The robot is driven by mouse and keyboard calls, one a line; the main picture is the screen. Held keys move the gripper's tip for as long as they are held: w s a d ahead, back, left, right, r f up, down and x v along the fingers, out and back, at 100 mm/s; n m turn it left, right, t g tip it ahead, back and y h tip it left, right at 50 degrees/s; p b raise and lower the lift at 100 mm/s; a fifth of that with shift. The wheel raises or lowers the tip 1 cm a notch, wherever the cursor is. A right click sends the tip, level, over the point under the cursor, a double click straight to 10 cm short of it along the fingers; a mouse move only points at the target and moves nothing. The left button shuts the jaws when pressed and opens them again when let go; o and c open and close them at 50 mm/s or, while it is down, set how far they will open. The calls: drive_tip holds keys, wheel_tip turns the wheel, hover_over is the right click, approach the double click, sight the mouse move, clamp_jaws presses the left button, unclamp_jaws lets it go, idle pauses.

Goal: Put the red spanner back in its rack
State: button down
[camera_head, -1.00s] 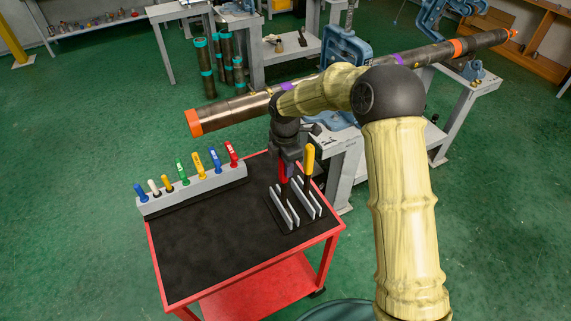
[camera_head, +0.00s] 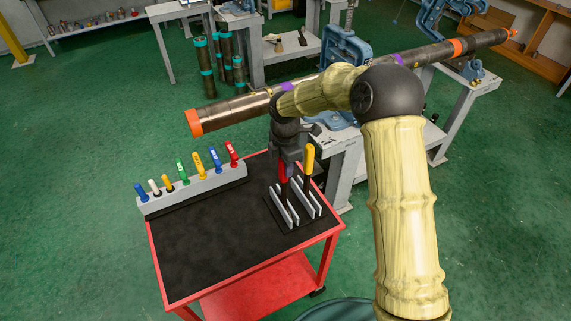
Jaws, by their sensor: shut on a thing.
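The red spanner (camera_head: 284,172) stands upright below my gripper (camera_head: 286,163), which is shut on its upper part. The spanner's lower end is at the left part of the slotted rack (camera_head: 283,222), among its grey plates. I cannot tell how deep it sits in the slot. The rack has a black base and lies on the right side of the cart's dark top. A tool with a yellow handle (camera_head: 308,160) stands upright in the rack just right of the gripper. My gripper's fingertips are small and partly hidden.
A grey block (camera_head: 195,190) with several coloured-handled tools stands along the back left of the red cart (camera_head: 240,275). The front left of the cart top is clear. A long pipe (camera_head: 240,108) with orange ends lies in blue vises (camera_head: 346,48) behind the cart.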

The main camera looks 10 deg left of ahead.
drive_tip(key=shift+f, duration=0.1)
drive_tip(key=c, duration=1.1)
unclamp_jaws()
drive_tip(key=shift+o, duration=0.2)
wheel_tip(320, 180, up, 17)
drive_tip(key=b, duration=0.2)
drive_tip(key=shift+r, duration=0.2)
